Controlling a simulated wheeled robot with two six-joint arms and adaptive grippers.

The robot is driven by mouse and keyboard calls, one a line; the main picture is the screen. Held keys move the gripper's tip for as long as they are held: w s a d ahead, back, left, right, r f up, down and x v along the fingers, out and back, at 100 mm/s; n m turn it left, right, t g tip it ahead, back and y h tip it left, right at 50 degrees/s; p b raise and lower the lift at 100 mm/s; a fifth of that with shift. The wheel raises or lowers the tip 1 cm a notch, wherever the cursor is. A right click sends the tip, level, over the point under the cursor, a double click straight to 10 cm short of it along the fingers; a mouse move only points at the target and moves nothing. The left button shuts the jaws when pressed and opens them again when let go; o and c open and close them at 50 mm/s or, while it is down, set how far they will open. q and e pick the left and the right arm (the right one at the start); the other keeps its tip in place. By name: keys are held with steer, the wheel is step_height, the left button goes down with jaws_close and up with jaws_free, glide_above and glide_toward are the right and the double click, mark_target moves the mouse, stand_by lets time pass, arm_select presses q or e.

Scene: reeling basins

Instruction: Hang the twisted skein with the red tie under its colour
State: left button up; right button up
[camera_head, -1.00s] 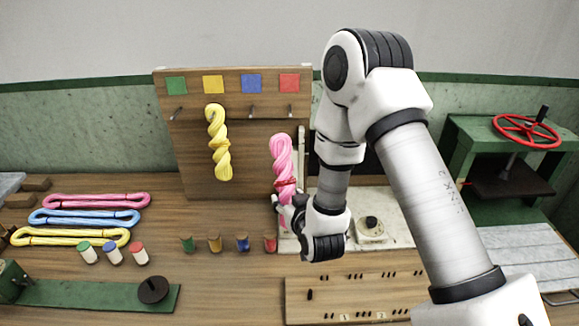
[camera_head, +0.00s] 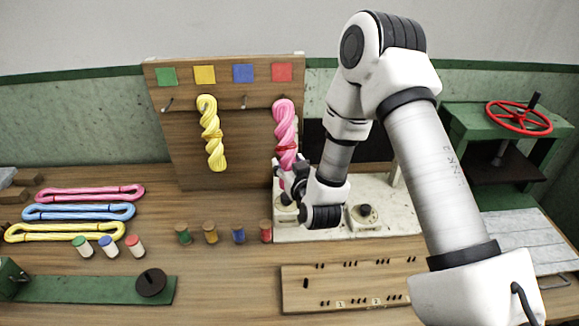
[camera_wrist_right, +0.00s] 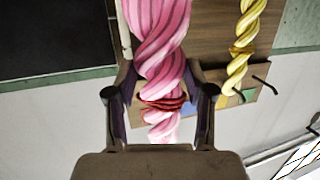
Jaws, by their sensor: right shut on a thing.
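The pink twisted skein (camera_head: 285,128) with the red tie (camera_head: 286,147) is upright in front of the hook board (camera_head: 240,165), below the red square (camera_head: 281,72). My right gripper (camera_head: 292,170) is shut on its lower part. My left gripper is out of view.
A yellow skein (camera_head: 212,135) hangs under the yellow square (camera_head: 204,75). Green (camera_head: 166,76) and blue (camera_head: 243,73) squares mark hooks without skeins. Coloured spools (camera_head: 238,234) stand below the board. Loose pink, blue and yellow skeins (camera_head: 80,212) lie at left.

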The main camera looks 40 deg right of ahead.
steer(key=shift+w+d+f, duration=0.1)
steer(key=shift+w+d, duration=0.25)
steer(key=shift+w, duration=0.2)
steer(key=shift+w+d+f, duration=0.1)
steer(key=shift+w+d, duration=0.2)
steer(key=shift+w, duration=0.2)
steer(key=shift+w+d, duration=0.45)
steer(key=shift+w, duration=0.3)
steer(key=shift+w+d+f+b, duration=0.15)
steer(key=shift+w+d+f, duration=0.15)
steer(key=shift+w, duration=0.25)
steer(key=shift+w+d+f+b, duration=0.2)
steer(key=shift+w+d, duration=0.15)
steer(key=shift+w, duration=0.15)
steer(key=shift+w+d+f+b, duration=0.2)
steer(key=shift+w+d, duration=0.1)
steer(key=shift+w, duration=0.25)
steer(key=o, duration=1.3)
steer(key=shift+c, duration=0.2)
